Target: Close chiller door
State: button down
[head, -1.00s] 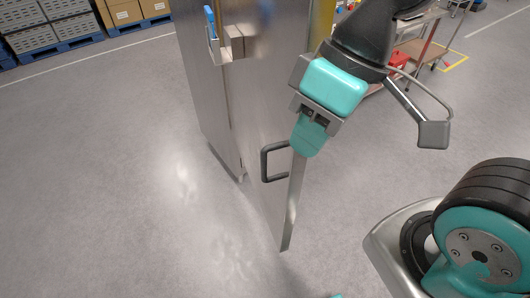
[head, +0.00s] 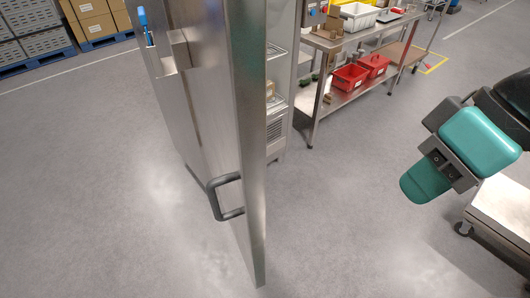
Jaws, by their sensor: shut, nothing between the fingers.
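The chiller door (head: 253,150) is a tall steel panel standing open, seen nearly edge-on in the middle of the head view. Its dark bar handle (head: 217,199) is on the left face, low down. Behind the door, to its right, part of the chiller's interior with shelves (head: 276,100) shows. My gripper (head: 415,190), teal and grey, is at the right, well clear of the door, pointing down and to the left. Its fingers are together and nothing is between them.
A steel workbench (head: 350,45) with red bins (head: 350,77) and a white tub (head: 358,14) stands behind at the right. A small wheeled table (head: 505,205) is at the right edge. Boxes on pallets (head: 95,18) are at the far left. Open floor lies between door and gripper.

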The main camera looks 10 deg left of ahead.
aim_at(226, 40)
jog(key=z, duration=0.05)
jog(key=k, duration=1.25)
jog(key=u, duration=1.45)
jog(key=i, duration=1)
jog(key=z, duration=0.05)
